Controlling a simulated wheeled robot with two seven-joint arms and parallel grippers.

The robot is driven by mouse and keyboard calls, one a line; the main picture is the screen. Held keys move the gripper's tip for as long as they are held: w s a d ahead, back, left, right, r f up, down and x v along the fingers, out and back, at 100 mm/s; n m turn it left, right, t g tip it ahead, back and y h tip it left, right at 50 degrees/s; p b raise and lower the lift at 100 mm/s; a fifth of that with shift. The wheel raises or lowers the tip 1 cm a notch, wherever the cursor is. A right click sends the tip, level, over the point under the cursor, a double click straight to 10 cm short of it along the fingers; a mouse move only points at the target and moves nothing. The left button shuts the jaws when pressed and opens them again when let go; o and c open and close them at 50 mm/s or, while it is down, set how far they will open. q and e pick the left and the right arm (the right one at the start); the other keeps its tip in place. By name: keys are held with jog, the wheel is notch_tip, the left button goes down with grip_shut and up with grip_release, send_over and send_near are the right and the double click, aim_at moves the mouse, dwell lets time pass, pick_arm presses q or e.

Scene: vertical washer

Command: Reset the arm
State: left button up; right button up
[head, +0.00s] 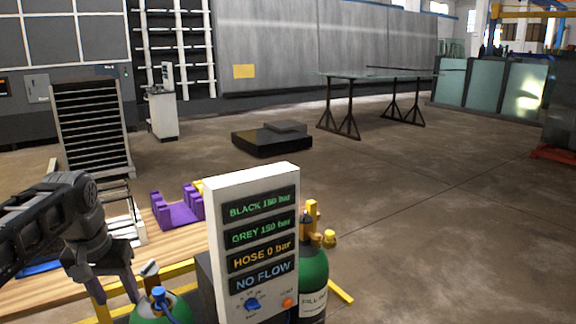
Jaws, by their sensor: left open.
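My left arm comes in from the left edge, and its gripper (114,288) points down and is open. It is just left of the top of a green cylinder (160,310) with a blue part on it. I see nothing held between its fingers. I cannot tell whether it touches the cylinder. My right gripper is not in view.
A white panel (213,240) reads "BLACK 150 bar", "GREY 150 bar", "HOSE 0 bar" and "NO FLOW". A second green cylinder (314,272) stands right of it. A purple cradle (180,214) sits on the wooden bench (190,248).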

pick_arm(q)
jog(key=w+d+f+t+h, duration=0.1)
jog(key=w+d+f+t, duration=0.1)
jog(key=w+d+f, duration=0.5)
jog(key=w+d+f+t+h, duration=0.2)
jog(key=w+d+f, duration=0.2)
jog(key=f, duration=0.8)
jog(key=s+d+f+g+b, duration=0.1)
jog(key=s+d+f, duration=0.35)
jog(key=f, duration=0.45)
jog(key=s+d+f+b, duration=0.1)
jog(key=s+d+f, duration=0.2)
jog(key=d+f, duration=0.35)
jog(key=s+d+f+g+b, duration=0.1)
jog(key=s+d+f+g, duration=0.1)
jog(key=s+f, duration=0.7)
jog(key=s+d+f+g+h+b, duration=0.1)
jog(key=s+d+f+g, duration=0.2)
jog(key=s+f, duration=0.6)
jog(key=s+d, duration=0.2)
jog(key=s, duration=0.5)
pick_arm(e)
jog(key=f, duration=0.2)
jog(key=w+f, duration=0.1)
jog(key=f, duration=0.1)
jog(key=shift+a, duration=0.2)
pick_arm(q)
jog(key=shift+d, duration=0.1)
jog(key=shift+c, duration=0.4)
